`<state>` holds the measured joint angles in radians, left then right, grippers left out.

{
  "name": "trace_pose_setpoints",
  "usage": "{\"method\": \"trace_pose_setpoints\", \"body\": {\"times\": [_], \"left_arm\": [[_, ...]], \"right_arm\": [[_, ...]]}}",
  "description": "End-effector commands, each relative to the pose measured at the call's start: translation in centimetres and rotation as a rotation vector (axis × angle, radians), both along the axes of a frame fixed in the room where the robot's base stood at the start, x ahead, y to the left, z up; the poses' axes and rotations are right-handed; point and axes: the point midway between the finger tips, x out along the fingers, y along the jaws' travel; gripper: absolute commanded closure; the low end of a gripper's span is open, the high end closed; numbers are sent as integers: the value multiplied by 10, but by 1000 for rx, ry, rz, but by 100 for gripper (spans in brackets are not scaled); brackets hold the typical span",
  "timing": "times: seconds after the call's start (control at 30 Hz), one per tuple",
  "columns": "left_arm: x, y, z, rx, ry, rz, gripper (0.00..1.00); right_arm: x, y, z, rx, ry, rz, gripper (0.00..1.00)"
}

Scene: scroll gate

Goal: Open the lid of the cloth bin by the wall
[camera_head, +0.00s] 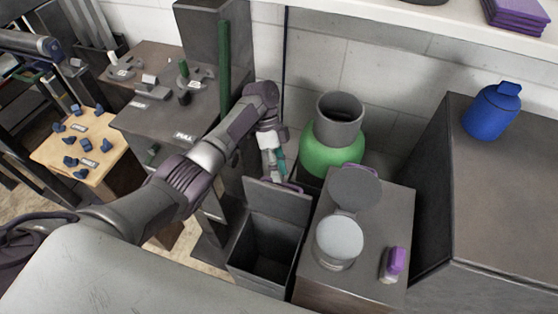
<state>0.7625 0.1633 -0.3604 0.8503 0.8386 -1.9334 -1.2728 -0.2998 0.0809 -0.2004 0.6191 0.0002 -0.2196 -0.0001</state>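The dark grey square bin (240,262) stands on the floor in the lower middle, and I see into its dark inside. Its flat lid (278,203) is raised at the back, leaning up and open, with a purple handle (297,188) along its top edge. My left arm reaches over from the left. My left gripper (276,165) points down just behind and above the lid's top edge, close to the handle. Whether it touches the handle, and how far its fingers are apart, I cannot tell. My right gripper is not in view.
Right of the bin, a grey cabinet (388,225) bears a round pot (338,243) with a raised round lid (354,187) and a purple-topped bottle (395,262). A green vessel (333,150) stands behind by the wall. A dark counter (500,190) with a blue jug (492,110) is at right.

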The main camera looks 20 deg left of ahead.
Motion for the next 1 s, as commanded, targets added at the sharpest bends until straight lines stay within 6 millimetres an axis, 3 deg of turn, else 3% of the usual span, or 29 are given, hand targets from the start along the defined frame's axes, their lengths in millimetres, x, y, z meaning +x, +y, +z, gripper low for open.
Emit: {"method": "trace_pose_setpoints", "body": {"times": [0.13,0.3,1.0], "left_arm": [[0,0,31,1,-5,-1,61],[0,1,49,4,-4,0,61],[-1,0,56,1,1,0,61]], "right_arm": [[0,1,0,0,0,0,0],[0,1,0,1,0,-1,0],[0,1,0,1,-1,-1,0]]}}
